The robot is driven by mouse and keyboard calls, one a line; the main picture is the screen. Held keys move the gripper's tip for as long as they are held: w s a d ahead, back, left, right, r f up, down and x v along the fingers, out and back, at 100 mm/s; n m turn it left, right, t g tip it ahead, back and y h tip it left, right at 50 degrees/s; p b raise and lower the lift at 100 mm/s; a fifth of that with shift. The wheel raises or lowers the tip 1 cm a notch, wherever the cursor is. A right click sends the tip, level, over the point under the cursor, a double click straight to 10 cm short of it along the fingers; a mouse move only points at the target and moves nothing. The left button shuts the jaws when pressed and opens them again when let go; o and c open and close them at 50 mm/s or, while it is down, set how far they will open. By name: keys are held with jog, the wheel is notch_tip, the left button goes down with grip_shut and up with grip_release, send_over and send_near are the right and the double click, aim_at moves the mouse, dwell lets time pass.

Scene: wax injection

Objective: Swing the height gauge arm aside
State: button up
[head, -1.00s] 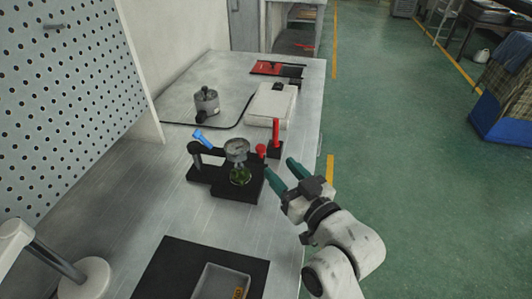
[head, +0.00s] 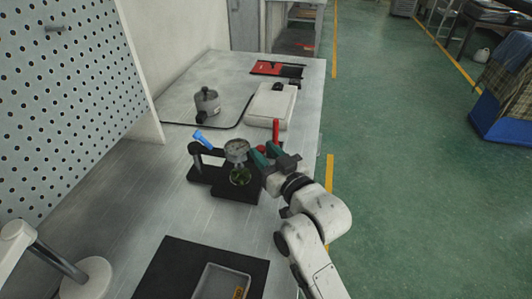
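The height gauge (head: 236,149) is a round dial on a black arm (head: 209,151) that reaches right from a post at the left of a black base (head: 236,193). A green piece (head: 239,175) sits on the base under the dial. A red knob (head: 261,149) shows at the right end of the arm, partly hidden by my gripper. My gripper (head: 262,155), with green fingers, is at this end, just right of the dial. The fingers overlap the knob in this view. I cannot tell whether they touch it or how far apart they are.
A red upright handle (head: 276,131) stands close behind my gripper. A blue lever (head: 202,136) is by the gauge post. A white box (head: 270,106) and a grey pot (head: 207,101) stand farther back. A grey tray (head: 222,282) lies on a black mat in front.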

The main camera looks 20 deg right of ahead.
grip_shut()
jog(key=shift+w+d, duration=0.1)
dwell(0.4)
jog(key=w+d+n+g+y+b, duration=0.4)
jog(key=w+n+y+b, duration=0.2)
jog(key=b, duration=0.8)
jog(key=w+y, duration=0.2)
jog(key=w, duration=0.1)
jog(key=shift+d+y, duration=0.2)
jog(key=shift+y, duration=0.2)
jog(key=shift+w, duration=0.15)
jog(key=shift+o, duration=1.5)
grip_release()
